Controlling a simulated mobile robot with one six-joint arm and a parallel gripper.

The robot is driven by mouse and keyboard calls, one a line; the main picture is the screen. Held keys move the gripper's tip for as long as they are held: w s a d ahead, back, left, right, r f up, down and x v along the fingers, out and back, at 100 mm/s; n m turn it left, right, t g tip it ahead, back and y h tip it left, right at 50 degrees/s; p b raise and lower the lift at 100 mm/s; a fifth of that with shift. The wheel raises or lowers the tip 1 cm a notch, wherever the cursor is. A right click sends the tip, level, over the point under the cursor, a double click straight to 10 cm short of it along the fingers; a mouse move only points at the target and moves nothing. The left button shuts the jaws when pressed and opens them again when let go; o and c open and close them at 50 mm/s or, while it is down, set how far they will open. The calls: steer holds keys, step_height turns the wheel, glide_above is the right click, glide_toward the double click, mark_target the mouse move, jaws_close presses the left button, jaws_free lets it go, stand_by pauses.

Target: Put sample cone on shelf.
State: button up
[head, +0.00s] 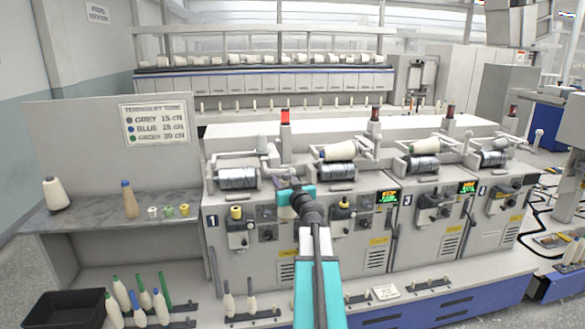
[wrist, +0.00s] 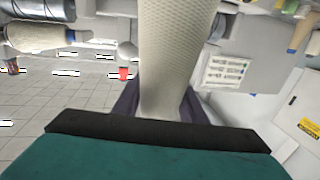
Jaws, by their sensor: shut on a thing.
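My gripper (head: 284,189) is in front of the first winding unit in the head view. In the wrist view my gripper's dark fingers (wrist: 158,112) are shut on a cream, textured sample cone (wrist: 176,50), one finger on each side of it. The cone runs out of the top of that view. In the head view I cannot clearly make out the held cone. The grey shelf (head: 92,218) is at the left, apart from my gripper. A cream cone (head: 55,194) and a tan, blue-topped cone (head: 128,199) stand on it.
Several small bobbins (head: 168,211) stand toward the shelf's right end. A tension sign (head: 156,119) is on the panel behind. Below are a black bin (head: 78,309) and several cones on pegs. The first unit's drum (head: 238,178) bears no cone; a cone (head: 340,151) lies at the second.

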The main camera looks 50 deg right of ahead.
steer(key=w+a+f+n+t+y, duration=0.1)
steer(key=w+a+f+n+y, duration=0.25)
steer(key=a, duration=0.55)
steer(key=w+a+f+n+y, duration=0.1)
steer(key=a+f+n+y, duration=0.1)
steer(key=a+f+y, duration=0.6)
steer(key=w+a+f+n+t+y, duration=0.1)
steer(key=w+a+f+n, duration=0.15)
steer(key=a, duration=0.85)
steer(key=s+a+f+n+g+y, duration=0.1)
steer(key=s+a+n+g+y, duration=0.1)
steer(key=a, duration=0.7)
steer(key=s+a+f+n+g+y, duration=0.1)
steer(key=s+a+n+g+y, duration=0.1)
steer(key=a+y, duration=0.3)
steer(key=s+a+f+n+g+y, duration=0.1)
steer(key=s+a+n+g+y, duration=0.1)
steer(key=a, duration=1.1)
steer(key=shift+s+a+f+n+g+y, duration=0.35)
steer(key=shift+n+g+y, duration=0.35)
steer(key=shift+n, duration=0.4)
steer(key=shift+a, duration=0.1)
